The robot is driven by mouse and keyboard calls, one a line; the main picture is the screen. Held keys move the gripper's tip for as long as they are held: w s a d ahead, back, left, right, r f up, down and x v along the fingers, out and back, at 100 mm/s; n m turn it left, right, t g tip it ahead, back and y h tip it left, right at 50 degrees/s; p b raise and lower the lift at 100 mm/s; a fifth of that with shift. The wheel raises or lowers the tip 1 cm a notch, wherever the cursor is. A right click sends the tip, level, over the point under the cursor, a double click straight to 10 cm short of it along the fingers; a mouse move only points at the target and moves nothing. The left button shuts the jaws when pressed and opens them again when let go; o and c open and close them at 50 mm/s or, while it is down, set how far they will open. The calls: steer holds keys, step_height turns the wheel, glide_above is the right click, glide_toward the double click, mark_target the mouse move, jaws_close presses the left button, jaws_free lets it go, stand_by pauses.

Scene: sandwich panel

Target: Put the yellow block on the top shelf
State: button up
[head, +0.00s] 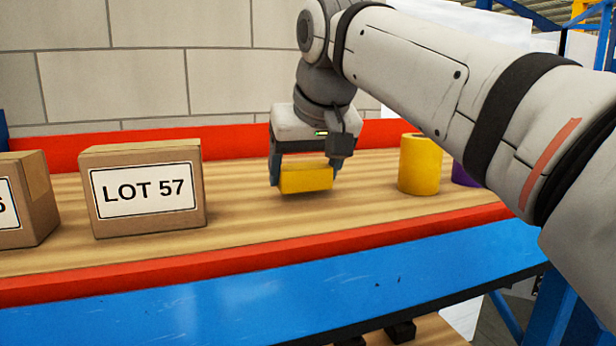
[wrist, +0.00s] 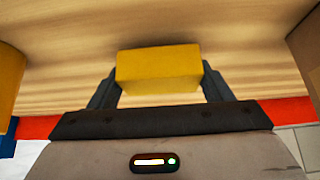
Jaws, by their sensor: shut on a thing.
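The yellow block (head: 306,179) is between the fingers of my gripper (head: 305,182), which is shut on it. It is low over the wooden shelf (head: 240,225); I cannot tell whether its underside touches the boards. In the wrist view the yellow block (wrist: 159,70) sits level between the two dark fingers of my gripper (wrist: 160,82), with the boards behind it. The fingers hide its ends. The shelf has red edges and a blue beam along its front.
A LOT 57 carton (head: 145,190) stands to the left of the block, with another carton (head: 25,200) further left. A yellow cylinder (head: 420,165) and a purple object (head: 463,175) stand to the right. Bare boards lie between. A block wall (head: 190,65) is behind.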

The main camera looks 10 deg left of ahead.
steer(key=shift+f, duration=0.6)
steer(key=shift+f, duration=0.2)
steer(key=o, duration=1.2)
steer(key=shift+r, duration=0.1)
steer(key=shift+r, duration=0.25)
steer(key=v, duration=1.1)
steer(key=shift+s+d+r, duration=0.2)
steer(key=shift+r, duration=0.1)
